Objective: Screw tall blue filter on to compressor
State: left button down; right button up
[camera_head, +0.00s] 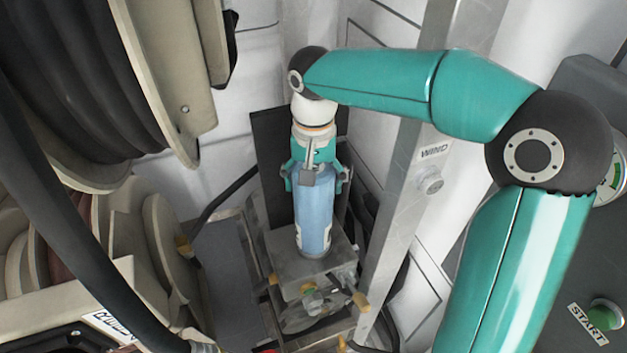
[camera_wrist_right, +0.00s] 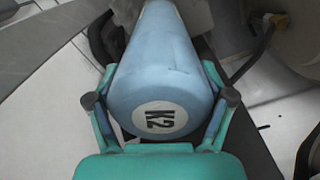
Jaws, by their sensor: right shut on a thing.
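The tall blue filter (camera_head: 313,215) stands upright in the head view, with its lower end at the top of the grey metal compressor block (camera_head: 285,246). I cannot tell whether it is threaded in or only resting there. My right gripper (camera_head: 316,180) comes from above and is shut around the filter's upper part. In the right wrist view the filter (camera_wrist_right: 165,70) lies between the two teal fingers (camera_wrist_right: 160,100), with a round white K2 label on its near end. The filter's lower end is hidden in the wrist view. My left gripper does not show.
Large hose reels (camera_head: 165,70) fill the left side, with a thick black hose (camera_head: 75,240) in front. A metal post (camera_head: 405,190) with a WIND button stands close right of the filter. A green START button (camera_head: 604,315) is at lower right. Yellow-handled valves sit below the filter.

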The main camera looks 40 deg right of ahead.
jog(key=shift+m, duration=0.6)
jog(key=m, duration=0.5)
jog(key=shift+f, duration=0.1)
jog(key=m, duration=0.4)
jog(key=shift+m, duration=0.3)
jog(key=o, duration=1.4)
jog(key=shift+o, duration=0.2)
